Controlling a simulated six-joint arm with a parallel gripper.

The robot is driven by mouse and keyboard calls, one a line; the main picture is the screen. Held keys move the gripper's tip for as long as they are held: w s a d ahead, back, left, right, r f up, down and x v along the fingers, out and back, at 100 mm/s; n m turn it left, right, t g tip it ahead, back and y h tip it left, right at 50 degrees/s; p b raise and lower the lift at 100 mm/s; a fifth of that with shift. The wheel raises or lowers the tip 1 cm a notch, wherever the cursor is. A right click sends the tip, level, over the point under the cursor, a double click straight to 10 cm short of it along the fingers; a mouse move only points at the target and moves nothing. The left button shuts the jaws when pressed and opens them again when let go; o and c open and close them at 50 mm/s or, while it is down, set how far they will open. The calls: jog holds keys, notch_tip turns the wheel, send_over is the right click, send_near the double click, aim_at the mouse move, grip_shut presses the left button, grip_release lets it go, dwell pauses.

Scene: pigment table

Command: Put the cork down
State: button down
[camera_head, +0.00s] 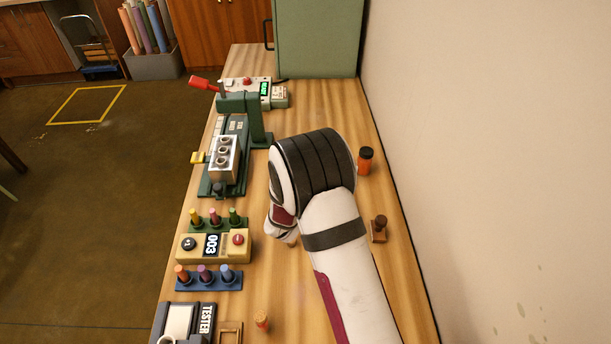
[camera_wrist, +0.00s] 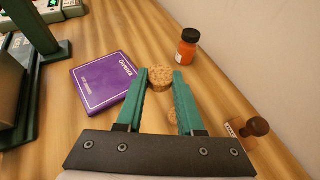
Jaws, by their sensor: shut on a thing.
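The cork (camera_wrist: 159,81) is a round, speckled tan piece held between the green fingertips of my gripper (camera_wrist: 162,74) in the wrist view. My gripper is shut on it, above the wooden table. I cannot tell whether the cork touches the table. A smaller tan patch shows between the fingers, nearer the palm; I cannot tell what it is. In the head view my arm hides the fingers and the held cork.
A purple book (camera_wrist: 103,82) lies left of the fingers. An orange jar (camera_head: 366,161) and a wooden stamp (camera_head: 379,229) stand along the right side. A green press (camera_head: 236,122), a yellow box (camera_head: 213,246) and a small cork-like piece (camera_head: 261,320) are on the left side.

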jog(key=w+a+n+t+y, duration=0.1)
jog(key=w+a+n+y, duration=0.2)
jog(key=w+a, duration=0.6)
notch_tip(320, 180, down, 7)
jog(key=shift+w+f, duration=0.1)
jog(key=shift+f, duration=0.4)
jog(key=c, duration=0.5)
grip_release()
jog(key=shift+f, duration=0.1)
jog(key=shift+c, duration=0.2)
